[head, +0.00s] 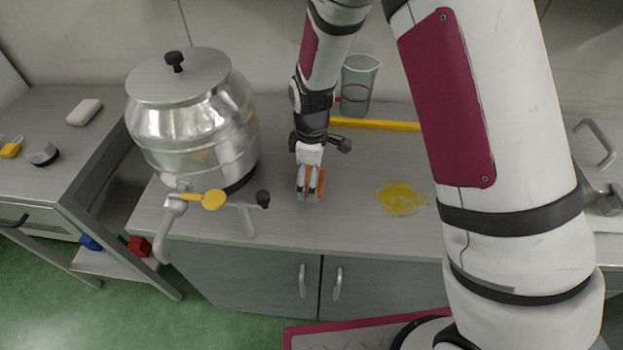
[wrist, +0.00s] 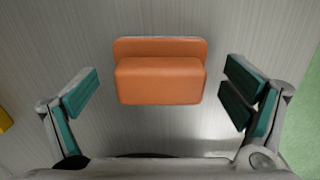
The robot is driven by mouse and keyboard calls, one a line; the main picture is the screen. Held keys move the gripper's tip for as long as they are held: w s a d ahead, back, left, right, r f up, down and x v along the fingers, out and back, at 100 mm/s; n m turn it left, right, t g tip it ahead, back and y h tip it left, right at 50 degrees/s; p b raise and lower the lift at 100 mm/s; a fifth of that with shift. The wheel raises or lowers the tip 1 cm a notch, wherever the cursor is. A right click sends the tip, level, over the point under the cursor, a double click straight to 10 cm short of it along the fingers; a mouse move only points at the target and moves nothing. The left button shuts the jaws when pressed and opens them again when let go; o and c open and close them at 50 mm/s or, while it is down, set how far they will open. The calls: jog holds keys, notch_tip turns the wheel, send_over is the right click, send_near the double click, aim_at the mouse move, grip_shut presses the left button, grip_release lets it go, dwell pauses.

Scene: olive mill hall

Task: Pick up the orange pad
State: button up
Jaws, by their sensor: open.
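The orange pad (wrist: 160,82) lies on the grey worktop, with a raised block on a flatter base. In the wrist view it sits between my two open fingers, with a clear gap on each side. My gripper (wrist: 160,95) has teal finger pads and holds nothing. In the head view my gripper (head: 309,198) points down over the worktop, and the orange pad (head: 321,184) shows partly behind its fingers. Much of the pad is hidden there.
A steel vessel (head: 190,130) with a tap stands left of my gripper. A clear jug (head: 358,85) and a yellow bar (head: 375,124) are behind. A yellow spill (head: 400,198) lies to the right. The worktop (head: 290,230) is bare in front.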

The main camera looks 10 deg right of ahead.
jog(key=shift+s, duration=0.1)
jog(key=c, duration=1.5)
jog(key=shift+o, duration=0.2)
jog(key=shift+f, duration=0.1)
jog(key=shift+c, duration=0.2)
jog(key=shift+r, duration=0.35)
jog(key=shift+c, duration=0.6)
notch_tip(320, 180, up, 3)
jog(key=shift+s+d+b, duration=0.1)
jog(key=shift+d+b, duration=0.05)
jog(key=shift+b, duration=0.2)
jog(key=s+d, duration=0.2)
jog(key=s, duration=0.2)
jog(key=s+d+r, duration=0.1)
jog(key=s+d, duration=0.2)
jog(key=s, duration=0.2)
jog(key=s+d, duration=0.3)
jog(key=s, duration=0.1)
jog(key=shift+s+r, duration=0.15)
jog(key=shift+r, duration=0.1)
